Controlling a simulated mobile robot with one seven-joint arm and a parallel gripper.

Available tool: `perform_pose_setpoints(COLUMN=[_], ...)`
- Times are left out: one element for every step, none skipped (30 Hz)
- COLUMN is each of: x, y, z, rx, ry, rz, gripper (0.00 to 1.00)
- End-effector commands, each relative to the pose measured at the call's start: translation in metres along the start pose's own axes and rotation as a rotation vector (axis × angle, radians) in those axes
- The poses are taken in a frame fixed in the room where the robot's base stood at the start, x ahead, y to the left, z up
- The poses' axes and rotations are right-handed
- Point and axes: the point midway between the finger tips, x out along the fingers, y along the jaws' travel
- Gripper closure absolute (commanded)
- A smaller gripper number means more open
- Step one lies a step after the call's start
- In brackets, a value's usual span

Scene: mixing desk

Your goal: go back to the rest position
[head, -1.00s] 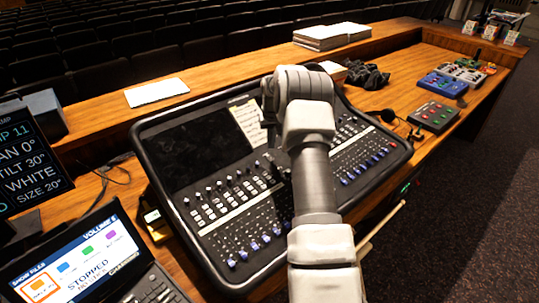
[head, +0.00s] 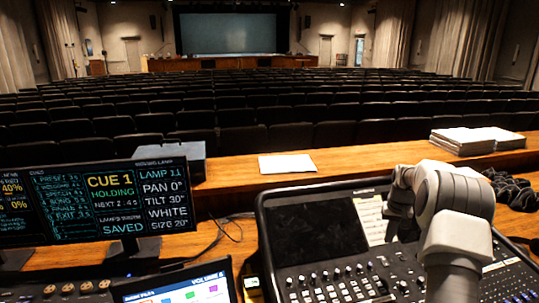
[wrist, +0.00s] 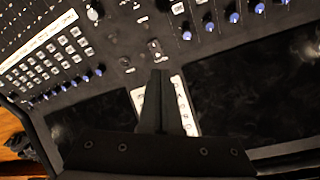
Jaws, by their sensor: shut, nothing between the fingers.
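My gripper (wrist: 160,76) is shut and empty in the wrist view, its dark fingers together above the mixing desk's panel. In the head view my arm reaches up from the lower right, and the gripper (head: 390,226) hangs dark below the wrist over the desk, partly hidden by my own links. The mixing desk (head: 320,228) has a black screen, knobs and faders. It also fills the wrist view (wrist: 110,110), with white buttons at the left and blue-capped knobs at the top. I cannot tell how far the fingers are from the panel.
A monitor (head: 110,203) showing CUE 1 stands at the left, with a smaller lit screen (head: 185,291) in front. White paper (head: 287,163) lies on the wooden ledge, and stacked papers (head: 465,142) sit at the right. Dark crumpled cloth (head: 510,188) lies beside my arm. Rows of seats lie beyond.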

Motion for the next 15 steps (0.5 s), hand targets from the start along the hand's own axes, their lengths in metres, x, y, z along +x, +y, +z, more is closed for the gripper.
perform_pose_setpoints(x=[-0.021, -0.032, -0.047, -0.059, -0.071, -0.086, -0.097, -0.108, -0.122, -0.132, -0.142, -0.156, -0.165, -0.174, -0.186], y=[-0.01, -0.016, -0.024, -0.03, -0.037, -0.044, -0.05, -0.056, -0.063, -0.069, -0.073, -0.08, -0.085, -0.089, -0.094], z=[0.001, 0.004, 0.008, 0.012, 0.016, 0.022, 0.027, 0.032, 0.04, 0.046, 0.052, 0.061, 0.068, 0.076, 0.086], rx=[-0.016, -0.025, -0.037, -0.047, -0.056, -0.068, -0.077, -0.085, -0.096, -0.105, -0.113, -0.123, -0.131, -0.138, -0.148], ry=[0.014, 0.02, 0.028, 0.034, 0.041, 0.05, 0.056, 0.063, 0.071, 0.077, 0.084, 0.093, 0.1, 0.106, 0.114], rz=[0.002, 0.003, 0.004, 0.005, 0.006, 0.007, 0.007, 0.007, 0.007, 0.007, 0.007, 0.007, 0.007, 0.006, 0.006], gripper=[1.0, 1.0, 1.0, 1.0, 1.0, 1.0, 1.0, 1.0, 1.0, 1.0, 1.0, 1.0, 1.0, 1.0, 1.0])
